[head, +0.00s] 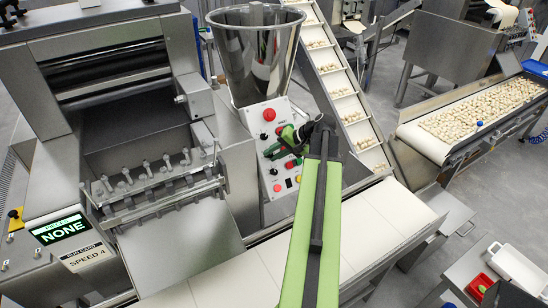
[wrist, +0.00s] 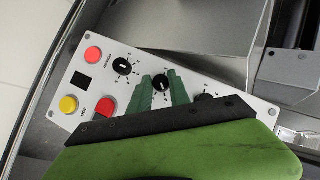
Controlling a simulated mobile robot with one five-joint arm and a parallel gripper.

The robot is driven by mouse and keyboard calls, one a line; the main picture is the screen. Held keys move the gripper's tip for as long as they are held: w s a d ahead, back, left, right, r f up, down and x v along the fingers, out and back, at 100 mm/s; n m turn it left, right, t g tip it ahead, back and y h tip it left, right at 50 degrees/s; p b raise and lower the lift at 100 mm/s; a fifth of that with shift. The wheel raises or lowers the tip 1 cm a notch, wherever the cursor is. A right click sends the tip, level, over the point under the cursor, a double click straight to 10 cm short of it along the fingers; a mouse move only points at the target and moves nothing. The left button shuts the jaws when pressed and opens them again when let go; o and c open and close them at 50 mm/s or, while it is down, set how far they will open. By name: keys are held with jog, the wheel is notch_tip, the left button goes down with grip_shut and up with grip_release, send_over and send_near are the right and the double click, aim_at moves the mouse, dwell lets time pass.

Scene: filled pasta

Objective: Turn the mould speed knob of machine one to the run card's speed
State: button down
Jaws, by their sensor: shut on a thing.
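The machine's control panel (head: 268,115) stands below a steel hopper, and it fills the middle of the wrist view (wrist: 105,60). In the wrist view the panel has a row of three black knobs with dial marks. My gripper (wrist: 161,77) has its two green fingers on either side of the middle knob (wrist: 161,84) and is shut on it. Another knob (wrist: 122,66) is free to the left; the third (wrist: 205,99) is partly hidden by my gripper. Knob labels and the pointer setting are too small to read. The run card (head: 88,257) reads "SPEED 4".
A screen (head: 58,229) above the card reads "NONE". The panel also carries red buttons (wrist: 93,54) and a yellow button (wrist: 68,104). The steel hopper (head: 256,50) rises behind my gripper. A belt (head: 375,225) runs below, and an inclined conveyor (head: 340,80) with pasta is to the right.

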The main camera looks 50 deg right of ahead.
jog(key=shift+s+f+m+b, duration=0.1)
jog(key=shift+f+m+b, duration=0.05)
jog(key=shift+m+b, duration=0.3)
dwell(0.3)
jog(key=c, duration=1.2)
grip_release()
jog(key=shift+t+y, duration=0.3)
jog(key=shift+d, duration=0.1)
jog(key=shift+s+d+r+p, duration=0.1)
jog(key=shift+s+r+p, duration=0.1)
jog(key=shift+r+p, duration=0.25)
jog(key=p+v, duration=1)
jog(key=v, duration=0.6)
jog(key=shift+s+p, duration=0.3)
jog(key=shift+r, duration=0.1)
